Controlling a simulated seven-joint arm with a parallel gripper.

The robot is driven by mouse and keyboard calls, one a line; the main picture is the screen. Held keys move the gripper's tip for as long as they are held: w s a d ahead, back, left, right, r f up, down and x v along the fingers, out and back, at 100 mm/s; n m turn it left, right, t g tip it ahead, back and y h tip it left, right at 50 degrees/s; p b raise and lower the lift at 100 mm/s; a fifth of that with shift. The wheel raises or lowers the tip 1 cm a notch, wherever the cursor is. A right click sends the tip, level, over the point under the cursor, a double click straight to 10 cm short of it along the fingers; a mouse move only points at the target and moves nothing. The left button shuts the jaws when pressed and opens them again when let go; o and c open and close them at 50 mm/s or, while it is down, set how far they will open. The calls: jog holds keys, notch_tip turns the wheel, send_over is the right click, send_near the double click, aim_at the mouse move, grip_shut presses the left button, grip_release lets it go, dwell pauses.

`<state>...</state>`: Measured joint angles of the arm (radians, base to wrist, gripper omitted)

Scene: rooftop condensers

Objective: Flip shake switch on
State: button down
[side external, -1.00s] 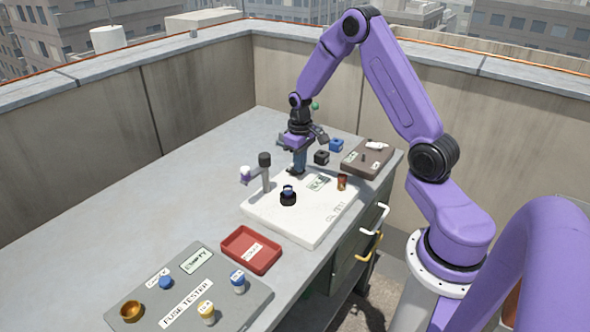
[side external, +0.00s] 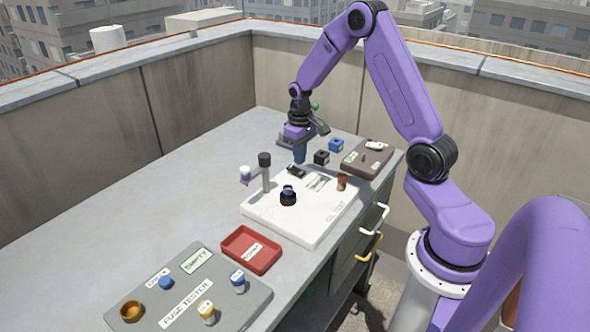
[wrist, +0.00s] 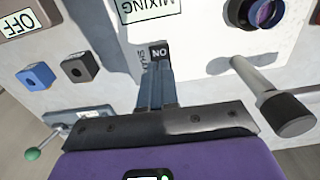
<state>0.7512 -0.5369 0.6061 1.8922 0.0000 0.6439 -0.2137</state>
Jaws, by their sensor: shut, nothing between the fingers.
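The shake switch (side external: 296,171) is a small dark rocker at the back of the white machine plate (side external: 285,230). In the wrist view its black face with "ON" lettering (wrist: 159,50) shows just beyond my fingertips, with the partly covered "SHAKE" label (wrist: 143,57) beside it. A display (wrist: 147,9) on the machine reads "MIXING". My gripper (side external: 299,161) is shut and empty, just above and behind the switch. Its closed blue-grey fingers (wrist: 157,70) point at the switch and hide part of its near side. Whether they touch it I cannot tell, but the side view suggests a gap.
Blue (side external: 336,145) and black (side external: 321,157) blocks and a brown box (side external: 375,160) lie behind. A red tray (side external: 250,262) is in front.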

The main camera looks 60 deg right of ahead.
aim_at(300, 172)
notch_tip(300, 172, up, 4)
jog(key=shift+f, duration=0.1)
dwell(0.4)
